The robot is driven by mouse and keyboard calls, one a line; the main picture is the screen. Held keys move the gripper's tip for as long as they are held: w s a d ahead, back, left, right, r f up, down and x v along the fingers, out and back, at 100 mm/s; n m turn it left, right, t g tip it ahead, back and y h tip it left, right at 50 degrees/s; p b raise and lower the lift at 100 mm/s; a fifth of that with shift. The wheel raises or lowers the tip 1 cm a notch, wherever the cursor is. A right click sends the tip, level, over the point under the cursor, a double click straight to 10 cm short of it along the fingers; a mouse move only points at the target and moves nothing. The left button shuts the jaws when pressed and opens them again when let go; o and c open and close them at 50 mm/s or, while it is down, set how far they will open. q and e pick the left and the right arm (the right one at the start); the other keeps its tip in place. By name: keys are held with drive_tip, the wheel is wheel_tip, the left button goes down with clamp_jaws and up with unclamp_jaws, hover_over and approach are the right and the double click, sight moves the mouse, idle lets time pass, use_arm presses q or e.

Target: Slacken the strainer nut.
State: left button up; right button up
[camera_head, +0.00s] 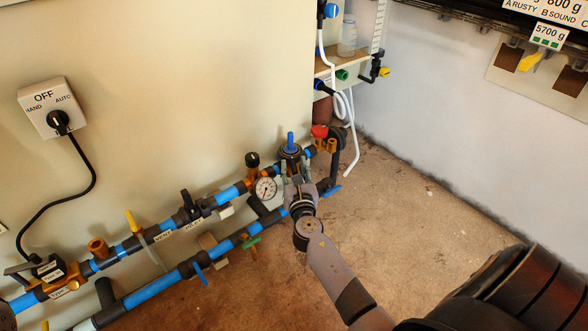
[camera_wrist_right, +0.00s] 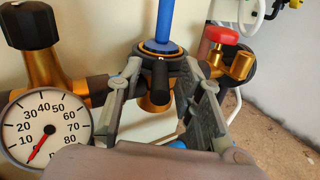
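The pipe fitting at my right gripper has a dark and brass body (camera_head: 290,151) with an upright blue stem. In the right wrist view its brass lower part (camera_wrist_right: 154,103) and a short black handle (camera_wrist_right: 160,74) show between the fingers. I cannot tell for certain which part is the strainer nut. My right gripper (camera_head: 298,180) reaches this fitting from the front; in the wrist view its fingers (camera_wrist_right: 163,72) are spread, one on each side of the fitting. Whether they touch it is unclear. My left gripper is not in view.
A pressure gauge (camera_head: 265,188) sits just left of the gripper, and a red-topped brass valve (camera_head: 319,132) just right. Blue pipes (camera_head: 152,288) run along the wall. A switch box (camera_head: 47,106) hangs at left. The floor (camera_head: 400,205) at right is clear.

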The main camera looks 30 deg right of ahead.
drive_tip(key=shift+c, duration=0.4)
clamp_jaws()
idle(0.4)
